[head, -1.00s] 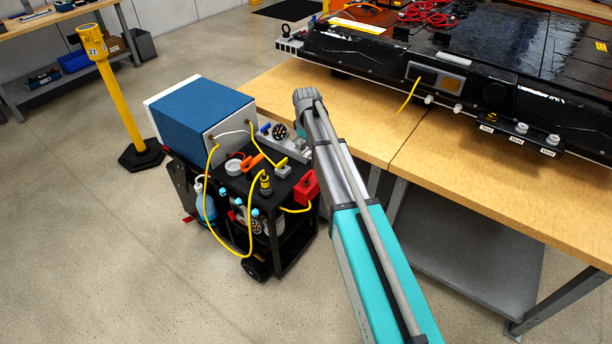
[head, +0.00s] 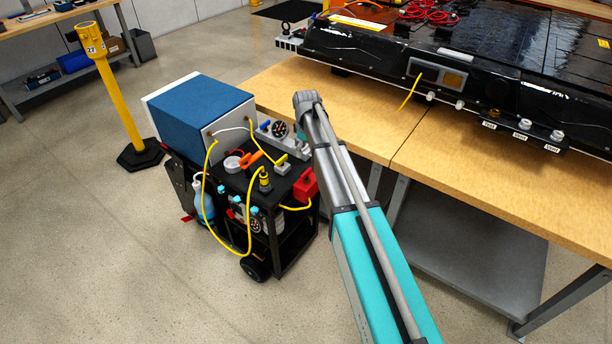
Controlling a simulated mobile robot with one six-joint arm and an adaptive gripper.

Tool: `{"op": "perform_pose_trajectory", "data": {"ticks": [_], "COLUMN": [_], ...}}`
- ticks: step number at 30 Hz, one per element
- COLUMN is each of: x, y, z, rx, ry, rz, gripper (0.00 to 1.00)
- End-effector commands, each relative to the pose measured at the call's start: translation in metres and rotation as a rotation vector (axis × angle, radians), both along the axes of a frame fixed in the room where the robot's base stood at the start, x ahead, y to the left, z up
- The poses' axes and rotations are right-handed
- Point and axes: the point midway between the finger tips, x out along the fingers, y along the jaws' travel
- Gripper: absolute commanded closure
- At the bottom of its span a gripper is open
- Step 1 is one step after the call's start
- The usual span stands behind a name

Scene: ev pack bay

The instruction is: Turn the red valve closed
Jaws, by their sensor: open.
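A black cart (head: 296,243) stands left of the workbench, with hoses, gauges and fittings on its top. A red boxy part (head: 306,185) sits at its right edge; I cannot tell if this is the red valve. An orange handle (head: 250,160) and a small blue lever (head: 264,125) are also on the cart top. My arm reaches up from the bottom right, and its bent joint stands over the cart's back right side. No clear valve handle shows.
A blue and white box (head: 200,110) sits on the cart's back left. A wooden workbench (head: 480,190) carries a black battery pack (head: 370,60) on the right. A yellow post (head: 117,95) stands at left. The floor in front is clear.

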Motion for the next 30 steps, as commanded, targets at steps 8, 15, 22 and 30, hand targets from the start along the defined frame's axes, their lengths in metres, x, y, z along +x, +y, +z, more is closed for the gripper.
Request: {"op": "perform_pose_trajectory", "data": {"ticks": [8,15,22,30], "x": [0.000,0.000,0.000,0.000], "y": [0.000,0.000,0.000,0.000], "z": [-0.026,-0.045,-0.062,-0.083], "rx": [0.000,0.000,0.000,0.000], "ry": [0.000,0.000,0.000,0.000], "rz": [0.000,0.000,0.000,0.000], "gripper": [0.00,0.00,0.00,0.00]}}
